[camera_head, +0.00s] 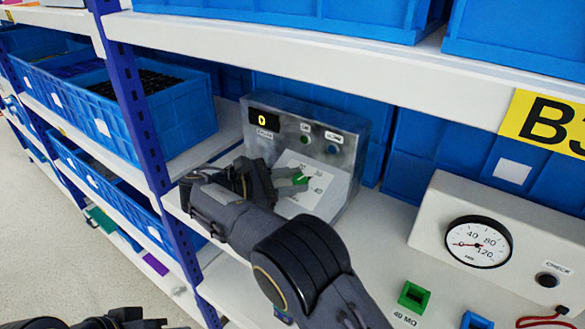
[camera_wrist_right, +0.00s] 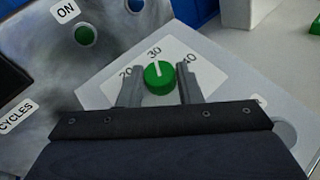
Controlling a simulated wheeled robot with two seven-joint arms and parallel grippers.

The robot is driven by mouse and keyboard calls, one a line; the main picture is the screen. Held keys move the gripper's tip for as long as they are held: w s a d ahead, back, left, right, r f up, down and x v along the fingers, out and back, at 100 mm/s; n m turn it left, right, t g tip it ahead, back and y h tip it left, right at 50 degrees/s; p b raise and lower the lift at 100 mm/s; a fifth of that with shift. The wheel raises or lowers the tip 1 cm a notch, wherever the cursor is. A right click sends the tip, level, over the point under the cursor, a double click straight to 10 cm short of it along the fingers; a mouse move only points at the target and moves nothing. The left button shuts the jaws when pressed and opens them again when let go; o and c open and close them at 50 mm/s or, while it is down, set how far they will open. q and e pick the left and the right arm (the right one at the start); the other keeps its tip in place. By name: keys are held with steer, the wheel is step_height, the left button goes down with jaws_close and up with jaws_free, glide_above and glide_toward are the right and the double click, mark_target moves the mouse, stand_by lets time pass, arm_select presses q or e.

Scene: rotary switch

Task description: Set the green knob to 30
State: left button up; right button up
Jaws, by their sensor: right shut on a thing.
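The green knob (camera_wrist_right: 159,77) sits on the white sloping dial plate of a grey control box (camera_head: 351,140). In the right wrist view its white mark points up, at about the "30" label; "20" is to the left and "40" to the right. My right gripper (camera_wrist_right: 160,84) has one finger on each side of the knob and is shut on it. In the head view the right gripper (camera_head: 290,182) covers much of the knob (camera_head: 301,179). Dark parts of my left arm show at the bottom left edge; the left gripper's jaws cannot be made out.
The box has a display (camera_head: 264,120) reading 0, a green button (camera_head: 304,140) and a blue button (camera_head: 332,149). A white gauge panel (camera_head: 436,215) stands to the right, with green (camera_head: 414,297) and blue blocks in front. A shelf board (camera_head: 330,70) runs above; a blue post stands left.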

steer(key=shift+m+g+p, duration=0.3)
steer(key=shift+p, duration=0.05)
steer(key=o, duration=1)
steer(key=shift+c, duration=0.2)
steer(key=v, duration=0.7)
steer(key=shift+s+a, duration=0.1)
steer(key=shift+a, duration=0.3)
